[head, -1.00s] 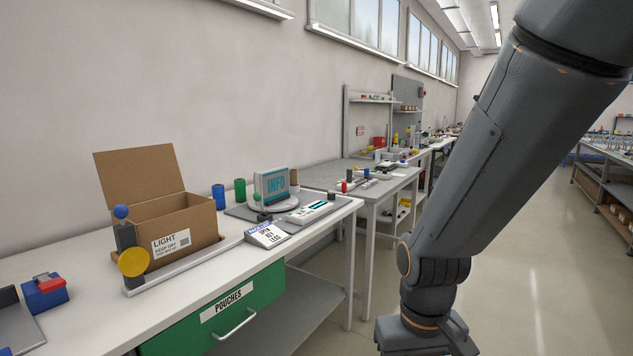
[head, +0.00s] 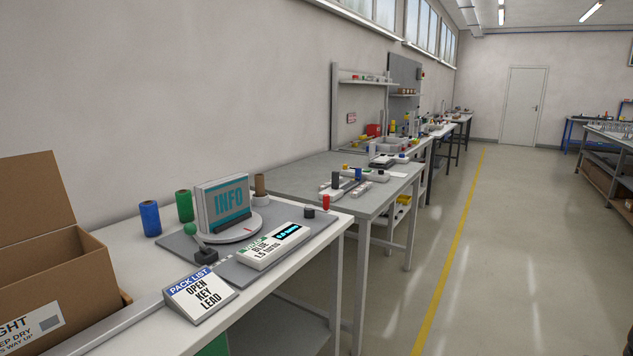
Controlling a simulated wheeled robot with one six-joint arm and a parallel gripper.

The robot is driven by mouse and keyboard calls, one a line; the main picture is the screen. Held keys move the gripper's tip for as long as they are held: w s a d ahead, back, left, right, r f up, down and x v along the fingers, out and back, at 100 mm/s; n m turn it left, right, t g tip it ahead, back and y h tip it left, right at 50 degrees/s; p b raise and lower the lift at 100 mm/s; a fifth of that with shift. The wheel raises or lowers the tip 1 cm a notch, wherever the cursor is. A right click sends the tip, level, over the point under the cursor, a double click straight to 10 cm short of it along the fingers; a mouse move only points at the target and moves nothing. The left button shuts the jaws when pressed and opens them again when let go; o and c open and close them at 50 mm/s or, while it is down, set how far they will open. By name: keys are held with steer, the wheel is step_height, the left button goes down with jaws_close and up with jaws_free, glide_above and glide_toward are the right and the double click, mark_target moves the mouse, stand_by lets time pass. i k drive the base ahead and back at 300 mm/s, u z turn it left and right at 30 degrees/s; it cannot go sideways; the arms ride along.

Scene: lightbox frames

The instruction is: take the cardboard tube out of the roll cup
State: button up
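A brown upright cylinder (head: 260,184), which looks like a cardboard tube, stands on the white bench just right of the INFO sign, towards the back. My gripper is not in view.
The INFO sign (head: 222,206) stands on a round base on a grey mat. Blue (head: 150,218) and green (head: 184,206) rolls stand behind. The pack list sign (head: 200,297) and open cardboard box (head: 40,270) are nearer. Free floor (head: 500,270) lies right of the bench.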

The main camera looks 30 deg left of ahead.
mark_target(259, 178)
steer(key=u, duration=0.05)
steer(key=i, duration=1.05)
steer(key=u, duration=1.05)
steer(key=i, duration=0.75)
steer(key=u, duration=0.85)
